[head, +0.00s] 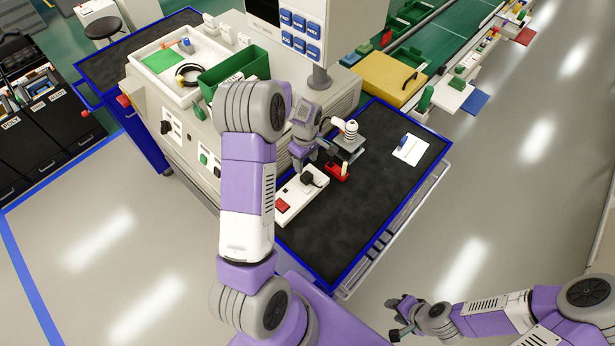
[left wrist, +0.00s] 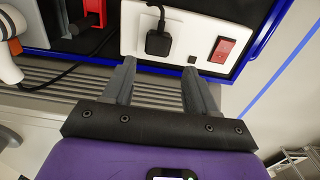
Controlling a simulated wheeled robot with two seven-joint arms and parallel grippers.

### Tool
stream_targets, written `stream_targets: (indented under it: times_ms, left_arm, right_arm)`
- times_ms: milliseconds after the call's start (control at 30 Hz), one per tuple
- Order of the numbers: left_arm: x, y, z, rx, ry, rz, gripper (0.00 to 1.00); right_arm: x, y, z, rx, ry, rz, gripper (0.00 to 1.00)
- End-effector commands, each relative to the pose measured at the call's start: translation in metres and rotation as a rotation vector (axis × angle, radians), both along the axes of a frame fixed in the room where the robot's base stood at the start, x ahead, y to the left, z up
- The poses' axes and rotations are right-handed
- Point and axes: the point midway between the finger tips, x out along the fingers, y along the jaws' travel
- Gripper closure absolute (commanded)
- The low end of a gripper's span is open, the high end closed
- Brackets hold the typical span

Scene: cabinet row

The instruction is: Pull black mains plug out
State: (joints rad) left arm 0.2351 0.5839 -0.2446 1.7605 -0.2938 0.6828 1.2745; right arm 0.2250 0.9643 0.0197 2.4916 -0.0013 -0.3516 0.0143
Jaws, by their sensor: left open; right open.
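The black mains plug (left wrist: 158,42) sits in a white socket strip (left wrist: 190,28), with its black cable trailing away to the left in the left wrist view. The plug also shows in the head view (head: 308,180), on the white strip (head: 293,199). My left gripper (head: 304,160) is open. In the left wrist view its two fingers (left wrist: 160,68) point toward the strip, with the plug just beyond and between their tips; no contact shows. My right gripper (head: 402,318) is open and empty, low at the right, away from the table.
A red switch (left wrist: 222,54) is on the strip beside the plug. A red holder (head: 338,172) and a white-topped device (head: 350,130) stand close by on the dark tabletop (head: 350,220). A grey machine with a post (head: 318,78) rises behind. The front tabletop is clear.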

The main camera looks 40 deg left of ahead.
Motion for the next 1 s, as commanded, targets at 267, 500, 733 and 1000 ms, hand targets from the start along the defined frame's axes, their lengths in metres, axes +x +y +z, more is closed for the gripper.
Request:
stream_targets:
  times_ms: [267,500,733,1000]
  left_arm:
    - [0.000,-0.001,-0.046,-0.001,0.001,-0.001,0.43]
    - [0.000,-0.001,-0.076,0.000,0.001,-0.003,0.43]
    - [0.001,-0.001,-0.081,-0.001,-0.001,-0.003,0.43]
    - [0.000,-0.001,-0.080,-0.001,0.000,-0.003,0.51]
  right_arm:
    - [0.001,0.000,-0.031,0.000,-0.001,0.000,0.57]
    - [0.001,0.000,-0.054,0.000,-0.001,0.000,0.57]
    - [0.001,0.000,-0.058,0.000,-0.001,0.000,0.57]
    - [0.001,0.000,-0.057,0.000,-0.001,0.000,0.57]
